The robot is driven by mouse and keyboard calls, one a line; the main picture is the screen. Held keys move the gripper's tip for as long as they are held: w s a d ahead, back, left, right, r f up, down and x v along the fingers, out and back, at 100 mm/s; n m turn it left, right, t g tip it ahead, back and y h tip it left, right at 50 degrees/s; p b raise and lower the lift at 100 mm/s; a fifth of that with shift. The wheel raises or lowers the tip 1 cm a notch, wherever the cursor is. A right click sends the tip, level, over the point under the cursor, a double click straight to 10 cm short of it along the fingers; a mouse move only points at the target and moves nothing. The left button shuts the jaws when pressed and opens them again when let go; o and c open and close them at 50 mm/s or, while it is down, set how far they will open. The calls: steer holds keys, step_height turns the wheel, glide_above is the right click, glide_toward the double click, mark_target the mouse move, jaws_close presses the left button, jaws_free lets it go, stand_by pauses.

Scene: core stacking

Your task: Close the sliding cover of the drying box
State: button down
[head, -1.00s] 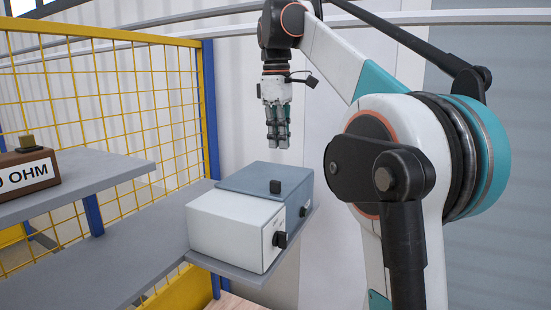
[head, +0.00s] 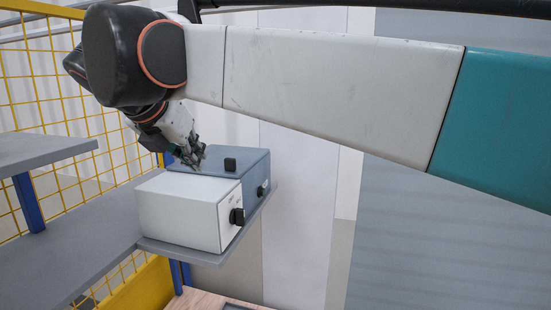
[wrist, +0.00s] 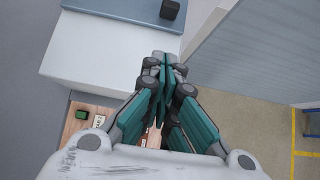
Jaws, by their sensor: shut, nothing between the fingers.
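A blue-grey box (head: 210,165) stands on a grey shelf with a small black knob (head: 230,165) on its top and another on its side. A white box (head: 180,210) sits against it in front, with a black knob on its right face. I cannot tell which part is the sliding cover. My gripper (head: 197,157) is shut and empty, tilted, close to the top of the blue-grey box left of the knob; contact is unclear. In the wrist view my fingers (wrist: 166,62) overlap the white box's edge (wrist: 95,50), and the top knob (wrist: 170,9) shows beyond them.
The grey shelf (head: 70,230) runs to the left, mostly bare. A higher grey shelf (head: 45,153) and a yellow mesh fence (head: 25,95) bound the left side. A wooden surface with a small green item (wrist: 82,115) lies below. Open floor (wrist: 265,135) shows on the right.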

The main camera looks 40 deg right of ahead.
mark_target(227, 172)
steer(key=x, duration=0.4)
steer(key=p+x, duration=0.1)
steer(key=x, duration=0.3)
steer(key=shift+w+d, duration=0.15)
steer(key=shift+d, duration=0.2)
steer(key=shift+w+d+p, duration=0.45)
steer(key=shift+w+d, duration=0.25)
steer(key=shift+d, duration=0.25)
steer(key=shift+w+d, duration=0.25)
steer(key=shift+d, duration=0.15)
steer(key=shift+w, duration=0.1)
steer(key=shift+w+d, duration=0.45)
steer(key=shift+d, duration=0.15)
steer(key=shift+a, duration=0.1)
steer(key=shift+s+a, duration=0.1)
